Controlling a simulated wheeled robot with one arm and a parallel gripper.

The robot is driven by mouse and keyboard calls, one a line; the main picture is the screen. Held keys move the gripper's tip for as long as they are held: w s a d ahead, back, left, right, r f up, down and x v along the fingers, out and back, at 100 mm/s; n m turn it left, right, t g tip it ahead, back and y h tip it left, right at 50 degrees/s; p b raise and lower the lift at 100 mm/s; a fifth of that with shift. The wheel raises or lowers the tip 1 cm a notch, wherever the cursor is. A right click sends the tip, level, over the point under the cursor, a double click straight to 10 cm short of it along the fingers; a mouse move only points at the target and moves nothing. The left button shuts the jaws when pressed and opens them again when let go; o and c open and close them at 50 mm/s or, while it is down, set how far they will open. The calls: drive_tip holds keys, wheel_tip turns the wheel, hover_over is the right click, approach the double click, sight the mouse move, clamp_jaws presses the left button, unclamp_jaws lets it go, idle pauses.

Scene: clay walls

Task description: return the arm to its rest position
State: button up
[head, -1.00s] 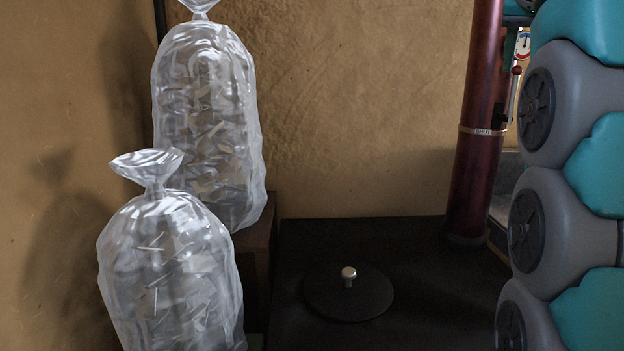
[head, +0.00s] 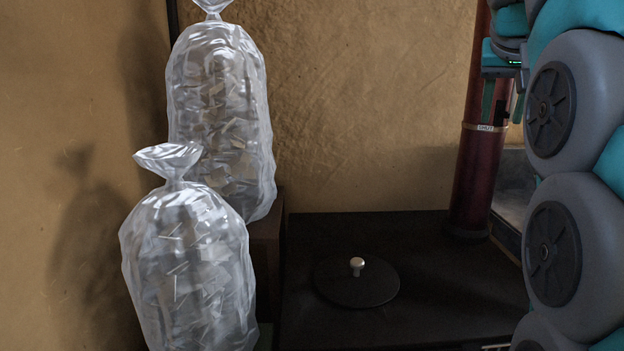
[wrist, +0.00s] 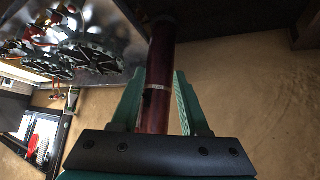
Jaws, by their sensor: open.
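My arm (head: 565,150), in grey and teal links, is folded along the right side of the head view. My gripper (wrist: 159,74) shows in the wrist view with its two teal fingers apart and nothing held. A dark red pipe (wrist: 160,70) shows through the gap between the fingers; it seems to lie beyond them. In the head view part of the teal wrist and a finger show at the upper right, overlapping the same pipe (head: 480,170). The fingertips are not clear there.
Two clear bags of scraps stand at left, a front one (head: 190,270) and a rear one (head: 222,115). A dark stove-like top (head: 430,285) with a round knobbed lid (head: 358,285) lies between them and my arm. Metal toothed parts (wrist: 75,45) show in the wrist view.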

drive_tip(key=s+a+f+n+g+y, duration=0.1)
drive_tip(key=s+a+f+g, duration=0.15)
drive_tip(key=f, duration=0.55)
drive_tip(key=s+a+f+n+g+y, duration=0.1)
drive_tip(key=s+a+f, duration=0.25)
drive_tip(key=f, duration=0.35)
drive_tip(key=s+a+f+n+g+y, duration=0.15)
drive_tip(key=s+f, duration=0.25)
drive_tip(key=f, duration=0.4)
drive_tip(key=s+a+f+g, duration=0.2)
drive_tip(key=s+a+f, duration=0.1)
drive_tip(key=s+f, duration=0.7)
drive_tip(key=s+a+f+n+g, duration=0.1)
drive_tip(key=s+a+f, duration=0.3)
drive_tip(key=s+f, duration=0.7)
drive_tip(key=shift+s+a+g, duration=0.2)
drive_tip(key=shift+g, duration=0.3)
drive_tip(key=shift+n+y, duration=0.25)
